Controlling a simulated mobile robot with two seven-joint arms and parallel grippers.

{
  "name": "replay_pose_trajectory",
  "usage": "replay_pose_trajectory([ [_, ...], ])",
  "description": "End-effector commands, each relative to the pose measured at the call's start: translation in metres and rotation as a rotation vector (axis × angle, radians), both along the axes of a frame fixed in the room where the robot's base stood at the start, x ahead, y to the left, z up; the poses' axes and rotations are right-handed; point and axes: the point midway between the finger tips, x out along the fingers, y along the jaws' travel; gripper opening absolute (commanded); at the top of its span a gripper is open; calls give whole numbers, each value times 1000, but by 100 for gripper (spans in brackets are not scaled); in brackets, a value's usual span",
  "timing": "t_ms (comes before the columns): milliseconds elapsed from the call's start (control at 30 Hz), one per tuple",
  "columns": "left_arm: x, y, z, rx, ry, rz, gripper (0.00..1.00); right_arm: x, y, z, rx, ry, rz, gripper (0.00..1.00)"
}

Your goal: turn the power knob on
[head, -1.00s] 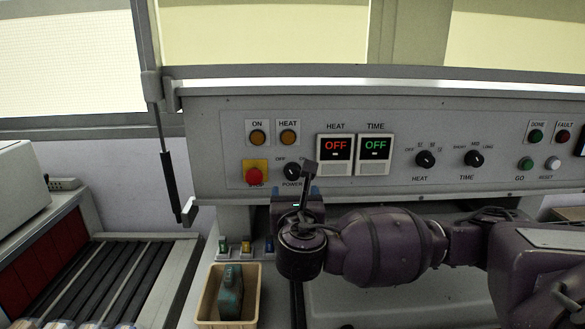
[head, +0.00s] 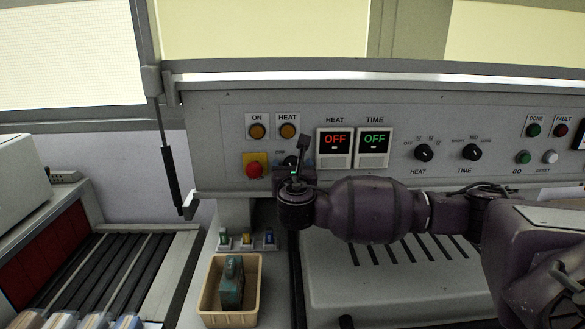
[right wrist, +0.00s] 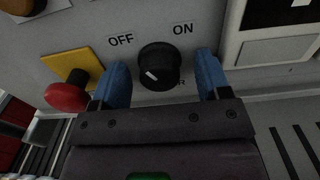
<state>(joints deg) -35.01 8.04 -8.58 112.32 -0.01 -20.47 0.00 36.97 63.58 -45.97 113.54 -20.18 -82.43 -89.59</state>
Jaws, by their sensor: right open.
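The black power knob (right wrist: 159,66) sits on the grey panel between the OFF and ON labels in the right wrist view. Its white mark shows on the lower left of its face. In the head view the knob (head: 290,161) is partly hidden by my right gripper. My right gripper (right wrist: 163,82) is open, with one blue fingertip on each side of the knob; I cannot tell whether either touches it. In the head view the right gripper (head: 296,172) is in front of the panel. My left gripper is not in view.
A red button on a yellow plate (right wrist: 67,95) is close to the left fingertip. The HEAT display (head: 335,142) reads OFF to the knob's right. Below are small coloured switches (head: 246,239) and a tan bin (head: 228,318) holding a green object.

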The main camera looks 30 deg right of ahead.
Motion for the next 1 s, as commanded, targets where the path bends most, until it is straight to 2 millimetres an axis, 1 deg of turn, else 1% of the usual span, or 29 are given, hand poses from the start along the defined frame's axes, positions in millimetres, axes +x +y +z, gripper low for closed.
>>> replay_pose_trajectory([
  [133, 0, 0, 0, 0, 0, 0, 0, 0, 0, 0, 0, 0, 0, 70],
  [400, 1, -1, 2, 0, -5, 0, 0, 0, 0, 0, 0, 0, 0, 29],
  [467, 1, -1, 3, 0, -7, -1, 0, 0, 0, 0, 0, 0, 0, 21],
  [767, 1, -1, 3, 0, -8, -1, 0, 0, 0, 0, 38, -23, 0, 21],
  [1000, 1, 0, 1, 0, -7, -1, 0, 0, 0, -1, 160, -97, -2, 21],
])
